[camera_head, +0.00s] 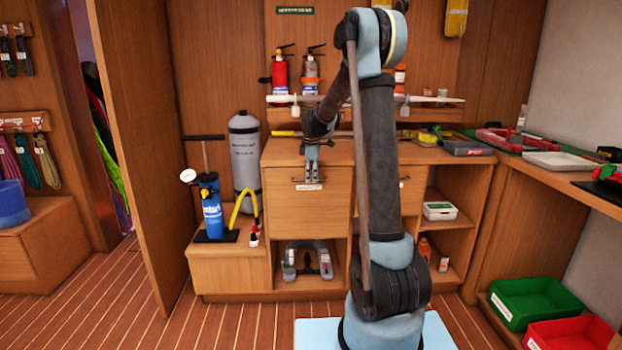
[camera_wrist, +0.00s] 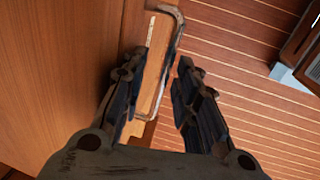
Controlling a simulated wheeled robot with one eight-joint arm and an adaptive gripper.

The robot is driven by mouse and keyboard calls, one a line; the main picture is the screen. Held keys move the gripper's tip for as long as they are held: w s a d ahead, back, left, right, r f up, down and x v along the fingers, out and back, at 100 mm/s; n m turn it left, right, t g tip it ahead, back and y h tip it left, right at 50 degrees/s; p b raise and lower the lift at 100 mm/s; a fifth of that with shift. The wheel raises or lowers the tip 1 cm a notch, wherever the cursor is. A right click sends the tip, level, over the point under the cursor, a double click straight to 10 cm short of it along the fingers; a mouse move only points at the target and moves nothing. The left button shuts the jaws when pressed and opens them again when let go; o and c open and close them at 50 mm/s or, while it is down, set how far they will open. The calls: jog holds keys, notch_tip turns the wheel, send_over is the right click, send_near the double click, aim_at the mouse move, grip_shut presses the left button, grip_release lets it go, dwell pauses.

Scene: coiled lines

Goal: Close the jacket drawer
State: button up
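The drawer front (camera_head: 309,213) under my gripper in the head view is a plain wooden panel in the low cabinet. It seems to stand forward of the neighbouring front. A small white label (camera_head: 309,187) is on it, too small to read, so I cannot confirm it is the jacket drawer. My gripper (camera_head: 311,172) points down at the panel's upper part. In the wrist view, my two fingers (camera_wrist: 156,92) are apart, on either side of a metal-edged handle (camera_wrist: 174,45) on the wooden front (camera_wrist: 55,70). I cannot tell whether they touch it.
A second front with a handle (camera_head: 404,181) is to the right, partly behind my arm. A grey cylinder (camera_head: 245,150) and a blue pump (camera_head: 212,215) stand left of the cabinet. Green (camera_head: 504,308) and red (camera_head: 530,343) bins are at right. Striped floor is open at front left.

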notch_tip(320, 180, up, 11)
jog(key=s, duration=0.2)
jog(key=shift+r, duration=0.2)
jog(key=s+d+f+m, duration=0.1)
jog(key=s+d+m, duration=0.4)
jog(key=s, duration=0.8)
jog(key=s+d+f+m, duration=0.1)
jog(key=s+d+m, duration=0.3)
jog(key=s, duration=0.9)
jog(key=s+d+f+m, duration=0.1)
jog(key=s+f+m, duration=0.3)
jog(key=s+f, duration=0.3)
jog(key=s+d+f+m, duration=0.2)
jog(key=s+f+m, duration=0.3)
jog(key=s, duration=0.8)
notch_tip(320, 180, down, 2)
jog(key=shift+s+d, duration=0.3)
